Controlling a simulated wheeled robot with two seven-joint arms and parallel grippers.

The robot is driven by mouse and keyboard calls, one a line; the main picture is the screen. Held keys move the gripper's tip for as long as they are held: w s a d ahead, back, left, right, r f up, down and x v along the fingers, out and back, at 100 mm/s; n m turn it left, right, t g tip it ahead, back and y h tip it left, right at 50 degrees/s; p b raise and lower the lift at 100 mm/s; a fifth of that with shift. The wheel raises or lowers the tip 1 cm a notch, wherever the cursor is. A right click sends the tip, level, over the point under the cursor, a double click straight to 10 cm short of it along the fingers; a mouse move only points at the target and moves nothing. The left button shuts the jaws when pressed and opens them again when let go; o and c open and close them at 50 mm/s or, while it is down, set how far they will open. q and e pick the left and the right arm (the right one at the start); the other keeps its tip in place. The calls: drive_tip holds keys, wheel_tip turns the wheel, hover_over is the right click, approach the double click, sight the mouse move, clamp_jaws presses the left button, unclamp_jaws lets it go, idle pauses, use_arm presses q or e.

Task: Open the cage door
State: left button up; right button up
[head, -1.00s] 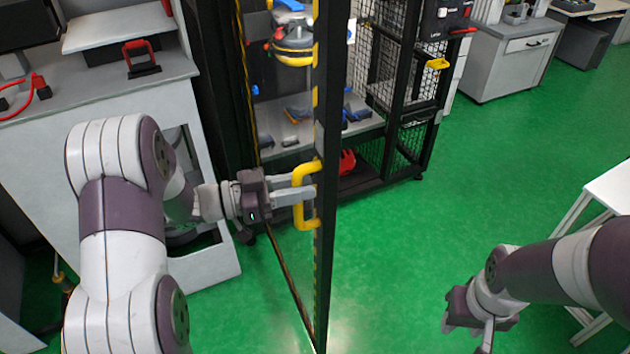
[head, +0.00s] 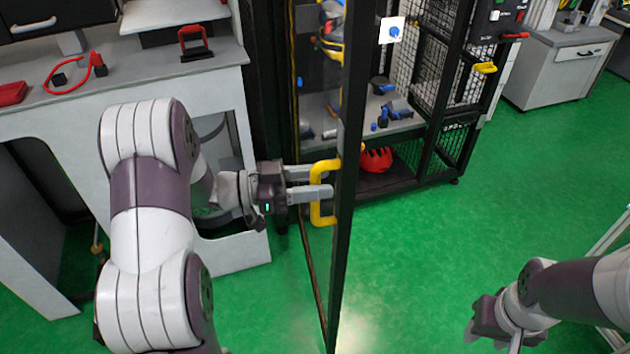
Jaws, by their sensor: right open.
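The cage door (head: 343,240) stands swung out toward me, seen nearly edge-on, with its dark frame post closest to me. A yellow D-shaped handle (head: 322,214) is on that post. My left gripper (head: 318,183) is at the handle, its two grey fingers on either side of the handle's upright bar, and looks shut on it. The exact contact is partly hidden. The black cage (head: 430,110) is behind, its inside visible to the right of the door post. My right gripper (head: 495,335) is open and empty, low at the right above the floor.
Inside the cage are a shelf (head: 405,127) with blue and dark tools and a red helmet (head: 376,160) below. A grey workbench (head: 120,95) stands at the left beside my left arm. A white cabinet (head: 560,70) is at the back right. Green floor (head: 430,250) is clear at centre right.

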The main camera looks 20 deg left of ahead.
use_arm(q)
drive_tip(key=shift+s+a+f, duration=0.1)
drive_tip(key=shift+s+a, duration=0.05)
drive_tip(key=shift+a, duration=0.2)
drive_tip(key=b+v, duration=0.2)
drive_tip(key=v, duration=1)
